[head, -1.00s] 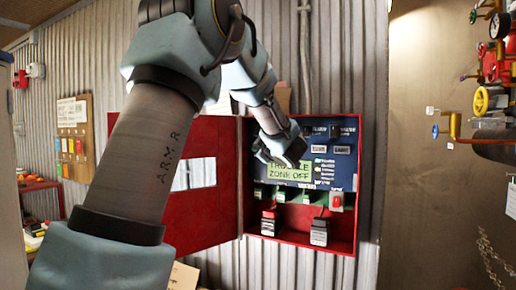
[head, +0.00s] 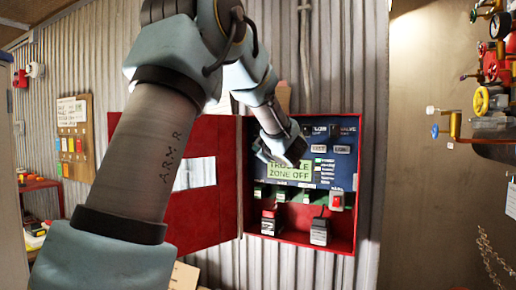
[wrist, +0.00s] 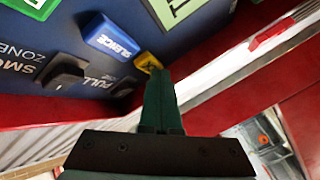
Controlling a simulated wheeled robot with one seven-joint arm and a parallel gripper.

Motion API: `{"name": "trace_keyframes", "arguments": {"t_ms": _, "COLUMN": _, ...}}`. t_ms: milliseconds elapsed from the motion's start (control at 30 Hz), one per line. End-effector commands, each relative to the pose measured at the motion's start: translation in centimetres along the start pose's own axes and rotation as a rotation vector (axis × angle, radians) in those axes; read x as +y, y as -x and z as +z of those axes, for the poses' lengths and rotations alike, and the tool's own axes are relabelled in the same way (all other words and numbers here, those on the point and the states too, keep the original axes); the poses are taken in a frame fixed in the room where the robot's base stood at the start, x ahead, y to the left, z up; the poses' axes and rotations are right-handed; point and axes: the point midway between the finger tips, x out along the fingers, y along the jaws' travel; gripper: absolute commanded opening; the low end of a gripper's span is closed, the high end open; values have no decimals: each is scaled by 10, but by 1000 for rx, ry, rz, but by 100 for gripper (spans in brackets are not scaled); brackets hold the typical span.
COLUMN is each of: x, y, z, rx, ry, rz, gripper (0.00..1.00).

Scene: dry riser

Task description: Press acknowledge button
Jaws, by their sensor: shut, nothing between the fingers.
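The alarm panel (head: 341,172) is a dark blue face inside an open red cabinet. My gripper (head: 297,158) is in front of its upper left part and hides what is behind it. In the wrist view my shut, empty gripper (wrist: 164,72) points at the panel. Its tip is right beside a small yellow button (wrist: 147,61) and overlaps its edge; I cannot tell whether they touch. The button's label is not readable, so I cannot confirm that it is the acknowledge button. A blue button marked SILENCE (wrist: 112,38) sits to its upper left.
Black knobs (wrist: 63,72) stick out left of the gripper in the wrist view. A green display (head: 289,171) reads TROUBLE ZONE OFF. The red cabinet door (head: 205,222) hangs open at left. Valves and gauges (head: 490,99) jut out at far right.

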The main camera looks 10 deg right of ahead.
Motion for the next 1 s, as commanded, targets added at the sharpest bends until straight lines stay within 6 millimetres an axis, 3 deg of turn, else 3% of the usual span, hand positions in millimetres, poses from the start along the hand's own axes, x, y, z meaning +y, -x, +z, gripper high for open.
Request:
{"name": "trace_keyframes", "arguments": {"t_ms": 667, "x": -9, "y": 13, "z": -9, "rx": 0, "ry": 1, "rz": 1, "gripper": 0}}
{"name": "trace_keyframes", "arguments": {"t_ms": 1000, "x": -26, "y": 34, "z": -24, "rx": 0, "ry": 1, "rz": 1, "gripper": 0}}
